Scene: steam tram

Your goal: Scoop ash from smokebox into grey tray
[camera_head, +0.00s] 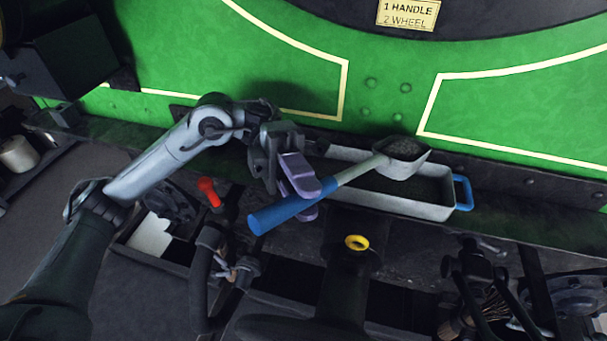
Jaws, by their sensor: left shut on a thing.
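My left gripper (306,190) is shut on the blue handle (275,214) of a scoop, with purple fingers around it. The scoop's pale metal bowl (404,160) is at the upper right end of the handle. Dark grey, grainy ash (400,148) shows in the bowl. The bowl is over the back part of the grey tray (420,209); I cannot tell the height between them. The tray has a blue handle at its right end, and its left part is partly hidden by my gripper and the scoop. The smokebox opening is not in view. My right gripper is not in view.
The tray sits on a dark ledge along the green locomotive side (240,50). A yellow plate (408,14) is at the top. In front are a red-tipped lever (208,190), a dark post with a yellow ring (357,242), and pipes. An open box (150,240) is lower left.

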